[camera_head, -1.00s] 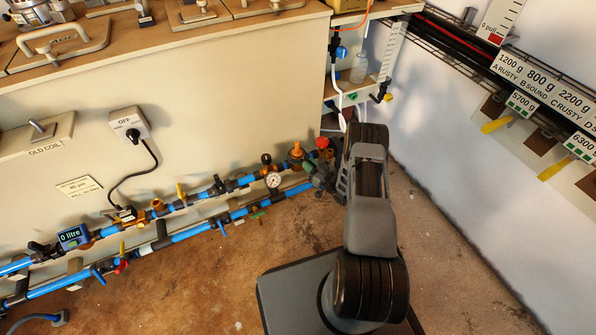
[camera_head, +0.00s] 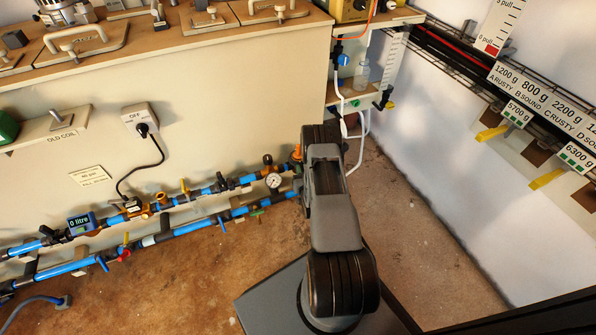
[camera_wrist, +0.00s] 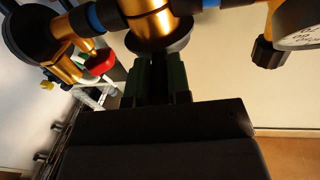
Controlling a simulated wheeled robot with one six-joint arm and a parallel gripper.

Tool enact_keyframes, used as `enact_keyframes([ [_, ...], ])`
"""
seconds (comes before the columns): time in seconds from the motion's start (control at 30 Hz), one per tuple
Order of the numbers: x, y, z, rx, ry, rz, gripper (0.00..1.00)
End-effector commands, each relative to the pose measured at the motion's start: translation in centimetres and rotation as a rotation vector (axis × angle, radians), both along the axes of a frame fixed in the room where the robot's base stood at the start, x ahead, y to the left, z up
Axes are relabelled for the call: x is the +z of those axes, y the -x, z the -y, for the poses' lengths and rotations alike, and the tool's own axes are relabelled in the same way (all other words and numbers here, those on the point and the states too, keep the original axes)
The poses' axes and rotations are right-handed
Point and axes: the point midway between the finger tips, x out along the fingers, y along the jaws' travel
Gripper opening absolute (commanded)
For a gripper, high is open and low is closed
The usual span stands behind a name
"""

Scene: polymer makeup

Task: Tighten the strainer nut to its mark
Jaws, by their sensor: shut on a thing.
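In the wrist view a brass fitting (camera_wrist: 152,22) on the blue pipe ends below in a wide dark round nut (camera_wrist: 160,46), which looks like the strainer nut. My gripper (camera_wrist: 163,78) comes up from below, its dark green fingers shut on the nut's underside. The exact contact and any mark on the nut are hidden. In the head view my arm covers the gripper and the nut; only the orange top of a fitting (camera_head: 297,153) shows beside the arm.
A pressure gauge (camera_head: 273,181) sits close to the left of my arm; it also shows in the wrist view (camera_wrist: 298,24). A red knob (camera_wrist: 100,62) is near the fingers on the other side. Blue pipes (camera_head: 192,228) run along the wall.

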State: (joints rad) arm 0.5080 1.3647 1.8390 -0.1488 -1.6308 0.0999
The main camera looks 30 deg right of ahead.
Motion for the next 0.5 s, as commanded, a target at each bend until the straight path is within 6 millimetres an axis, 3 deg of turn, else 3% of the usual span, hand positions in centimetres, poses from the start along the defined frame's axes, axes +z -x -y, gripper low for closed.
enact_keyframes([
  [0.33,0.13,-0.13,0.05,-0.002,0.002,0.005,0.0],
  [0.37,0.13,-0.13,0.05,-0.002,0.002,0.005,0.21],
  [0.5,0.1,-0.11,0.02,-0.001,0.001,0.004,0.34],
])
